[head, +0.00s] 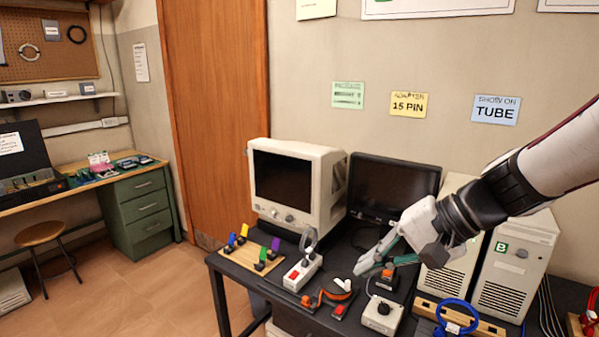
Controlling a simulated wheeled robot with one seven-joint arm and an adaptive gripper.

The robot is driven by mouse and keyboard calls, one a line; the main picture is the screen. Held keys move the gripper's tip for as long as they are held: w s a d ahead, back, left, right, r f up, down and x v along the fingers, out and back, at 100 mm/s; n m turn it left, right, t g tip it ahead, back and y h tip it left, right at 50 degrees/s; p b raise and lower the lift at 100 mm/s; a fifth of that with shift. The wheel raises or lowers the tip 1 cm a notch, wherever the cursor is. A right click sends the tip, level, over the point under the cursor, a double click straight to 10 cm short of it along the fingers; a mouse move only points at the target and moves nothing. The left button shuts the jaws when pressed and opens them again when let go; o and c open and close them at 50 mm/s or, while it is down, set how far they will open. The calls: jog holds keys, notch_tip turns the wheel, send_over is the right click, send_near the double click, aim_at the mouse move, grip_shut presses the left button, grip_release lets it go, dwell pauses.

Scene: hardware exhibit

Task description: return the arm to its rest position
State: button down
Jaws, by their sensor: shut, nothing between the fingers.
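My arm reaches in from the right edge in the head view. My gripper (369,268) is shut and empty. It points down and left, low over the dark table (222,265), in front of the dark flat monitor (395,186). Small devices lie below and beside the fingers, among them an orange-topped block (387,279) and a white box with a black knob (381,315). I cannot tell whether the fingertips touch anything.
A beige CRT monitor (297,188) stands left of the flat one. Beige computer towers (513,268) stand behind my wrist. A wooden board with coloured connectors (252,257), a white switch box (302,272) and a blue cable coil (457,318) crowd the table. Open floor lies left.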

jog(key=s+d+r+n+t+h, duration=0.1)
jog(key=s+d+r+n+h, duration=0.1)
jog(key=s, duration=0.6)
jog(key=s+d+r+n+t+h, duration=0.1)
jog(key=s+d+n+h, duration=0.2)
jog(key=s+d+h, duration=0.2)
jog(key=s+h, duration=0.1)
jog(key=s, duration=0.1)
jog(key=shift+s+d+r+n, duration=0.15)
jog(key=shift+s+r+n, duration=0.25)
